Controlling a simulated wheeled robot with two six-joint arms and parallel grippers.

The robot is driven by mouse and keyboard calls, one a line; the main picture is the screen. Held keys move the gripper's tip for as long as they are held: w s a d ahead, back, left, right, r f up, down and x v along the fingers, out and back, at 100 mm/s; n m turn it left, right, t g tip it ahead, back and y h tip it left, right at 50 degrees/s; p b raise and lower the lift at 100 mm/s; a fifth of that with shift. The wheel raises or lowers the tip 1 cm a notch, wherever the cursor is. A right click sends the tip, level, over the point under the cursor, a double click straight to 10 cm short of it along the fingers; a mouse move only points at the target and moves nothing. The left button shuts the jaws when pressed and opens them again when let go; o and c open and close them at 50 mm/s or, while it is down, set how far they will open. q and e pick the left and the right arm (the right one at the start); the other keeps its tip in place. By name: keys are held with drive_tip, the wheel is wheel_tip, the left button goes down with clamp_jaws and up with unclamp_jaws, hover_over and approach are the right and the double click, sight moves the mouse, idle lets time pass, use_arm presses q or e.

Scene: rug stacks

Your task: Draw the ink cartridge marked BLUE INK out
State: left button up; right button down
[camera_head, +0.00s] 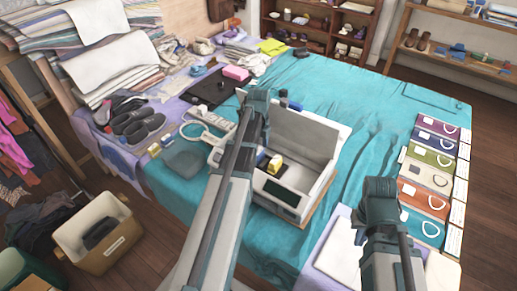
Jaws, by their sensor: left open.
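A white printer (321,189) stands on the teal cloth in the middle, its lid raised. Inside its opening, a small yellow-and-white block (275,164) shows beside a dark area. No BLUE INK marking is readable, and my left arm covers the left part of the printer. My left gripper (257,98) is open at the end of that arm, near the lid's top left corner, and nothing shows in it. My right gripper (381,192) is to the right of the printer, apart from it; its fingers are not clear.
The teal-covered table (375,115) has free room behind and right of the printer. Coloured packets (437,158) line its right edge. Slippers (137,124), a grey cushion-like thing (184,163) and a pink block (236,73) lie left. A cream bin (97,232) stands on the floor.

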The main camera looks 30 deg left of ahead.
sight(258, 151)
use_arm(q)
wheel_tip(258, 151, down, 2)
drive_tip(key=shift+f+b, duration=0.1)
drive_tip(key=shift+b, duration=0.45)
use_arm(e)
wheel_tip(258, 151, down, 2)
use_arm(q)
drive_tip(key=shift+c, duration=0.2)
clamp_jaws()
drive_tip(key=shift+r+p, duration=0.8)
drive_tip(key=shift+r, duration=0.1)
use_arm(e)
drive_tip(key=shift+r, duration=0.8)
